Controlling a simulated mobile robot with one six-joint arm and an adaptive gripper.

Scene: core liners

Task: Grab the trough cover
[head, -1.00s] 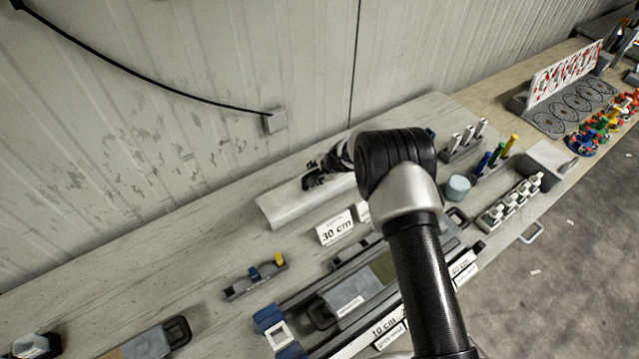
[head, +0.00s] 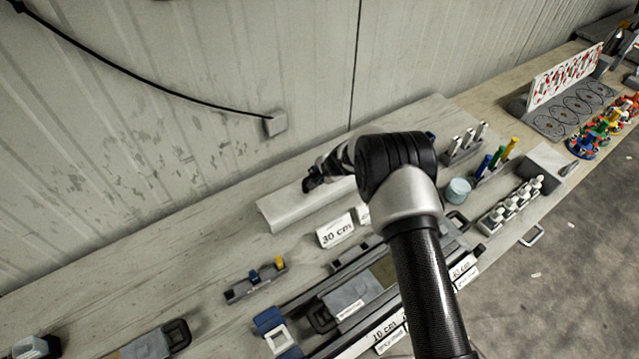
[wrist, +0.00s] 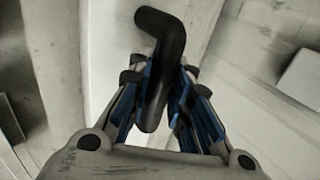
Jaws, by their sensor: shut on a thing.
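The trough cover (head: 276,210) is a long, pale grey piece lying along the back of the bench in the head view. In the wrist view its pale surface (wrist: 108,75) lies under a dark bent handle (wrist: 165,65). My gripper (wrist: 163,95) has its blue-padded fingers closed around this handle, one on each side. In the head view my gripper (head: 318,178) is small and dark over the cover, partly hidden by my arm. The right part of the cover is behind my arm.
A "30 cm" sign (head: 335,231) stands just in front of the cover. A grey trough assembly with blue end pieces (head: 278,330) lies nearer the front. Racks with white bottles (head: 512,205) stand to the right. The wall is close behind; the bench at left is mostly clear.

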